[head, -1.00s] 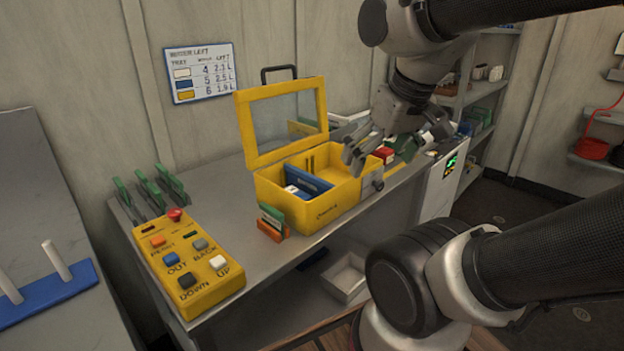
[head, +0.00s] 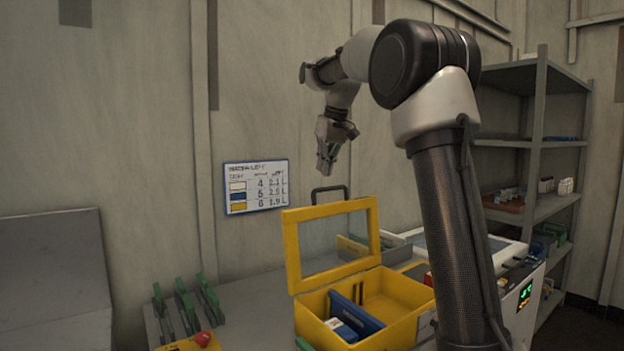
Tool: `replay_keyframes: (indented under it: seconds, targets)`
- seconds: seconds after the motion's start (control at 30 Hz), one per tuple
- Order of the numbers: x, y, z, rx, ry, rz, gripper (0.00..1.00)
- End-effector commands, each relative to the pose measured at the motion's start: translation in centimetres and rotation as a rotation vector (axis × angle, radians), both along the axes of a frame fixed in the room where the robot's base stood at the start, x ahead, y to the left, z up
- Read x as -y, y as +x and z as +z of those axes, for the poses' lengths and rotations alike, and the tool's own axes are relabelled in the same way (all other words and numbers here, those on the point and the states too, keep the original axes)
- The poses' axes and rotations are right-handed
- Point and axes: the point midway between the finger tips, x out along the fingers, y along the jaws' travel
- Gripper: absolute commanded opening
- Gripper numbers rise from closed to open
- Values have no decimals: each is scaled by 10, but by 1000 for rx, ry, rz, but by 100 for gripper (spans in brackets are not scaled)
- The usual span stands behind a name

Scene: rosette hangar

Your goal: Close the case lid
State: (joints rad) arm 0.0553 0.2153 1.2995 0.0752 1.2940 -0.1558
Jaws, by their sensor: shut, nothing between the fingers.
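The yellow case (head: 374,332) stands on the grey bench with its lid (head: 291,253) raised upright at the back. The lid has a yellow frame around a clear window, and a dark handle (head: 329,190) stands up at its top edge. Inside the case are a blue item (head: 356,315) and a white-and-blue item at the left; the right part looks mostly empty. My gripper (head: 325,171) is shut and empty, pointing down in the air above the lid's top edge and apart from it.
A wall chart (head: 256,187) hangs left of the lid. Green upright pieces (head: 186,305) and a yellow control box with a red button (head: 203,339) are on the bench at left. A machine with a green display (head: 525,293) and a grey shelf (head: 538,140) stand at right.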

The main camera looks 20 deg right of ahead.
Motion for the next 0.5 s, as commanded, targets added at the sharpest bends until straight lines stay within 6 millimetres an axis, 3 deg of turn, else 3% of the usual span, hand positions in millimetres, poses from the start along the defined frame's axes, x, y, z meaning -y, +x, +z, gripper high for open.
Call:
replay_keyframes:
  seconds: [0.1,0.17,0.27,0.5]
  targets:
    - [-2,9,46,59,-7,42,0]
    - [-3,7,58,67,-11,62,0]
    - [-5,0,52,32,-16,96,0]
    - [-7,12,19,31,-18,100,0]
